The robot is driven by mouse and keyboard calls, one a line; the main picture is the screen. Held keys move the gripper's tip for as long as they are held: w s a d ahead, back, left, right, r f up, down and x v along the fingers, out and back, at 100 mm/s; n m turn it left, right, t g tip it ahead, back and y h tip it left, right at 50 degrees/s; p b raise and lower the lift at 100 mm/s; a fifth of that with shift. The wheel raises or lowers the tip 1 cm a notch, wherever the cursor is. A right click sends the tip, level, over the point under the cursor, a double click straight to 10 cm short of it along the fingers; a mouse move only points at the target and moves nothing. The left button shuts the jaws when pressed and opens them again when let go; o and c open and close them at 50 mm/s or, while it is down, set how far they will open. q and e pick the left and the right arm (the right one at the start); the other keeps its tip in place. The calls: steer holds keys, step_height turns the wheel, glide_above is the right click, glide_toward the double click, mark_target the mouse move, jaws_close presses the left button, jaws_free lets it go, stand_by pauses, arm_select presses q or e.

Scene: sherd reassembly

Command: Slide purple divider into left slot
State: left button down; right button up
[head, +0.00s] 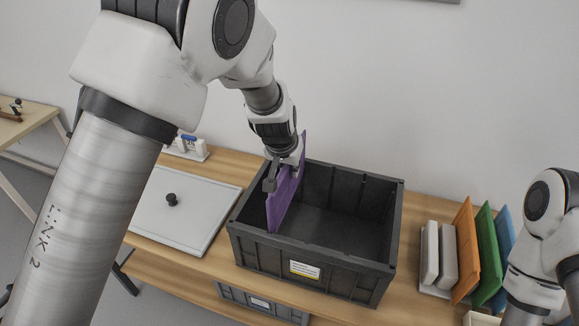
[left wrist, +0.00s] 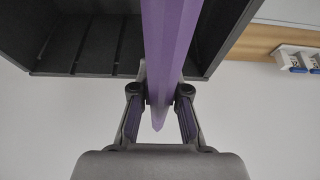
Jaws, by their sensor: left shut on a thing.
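The purple divider (head: 283,198) stands on edge in the left part of the dark grey crate (head: 340,270), its lower part inside the walls and its top rising above the rim at the back. My left gripper (head: 283,176) is shut on the divider's upper edge. The left wrist view shows the divider (left wrist: 166,50) between the two fingers (left wrist: 160,95), with the crate (left wrist: 75,40) behind it. The crate walls have vertical ribs. Whether the divider's edges sit in the left slot is hidden. The right arm shows at the right edge, but its gripper is out of view.
A rack at the right holds orange (head: 466,250), green (head: 487,255) and blue (head: 505,245) panels beside pale grey ones (head: 440,255). A grey lid with a black knob (head: 172,199) lies left of the crate. A second crate (head: 262,303) sits below the table.

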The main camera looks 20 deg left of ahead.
mark_target(283, 188)
arm_select(q)
steer(key=shift+f+b, duration=2)
steer(key=shift+f, duration=0.55)
steer(key=shift+f+b, duration=3.6)
steer(key=shift+f, duration=0.55)
steer(key=c, duration=1.1)
jaws_free()
steer(key=v, duration=1.2)
steer(key=shift+r, duration=0.1)
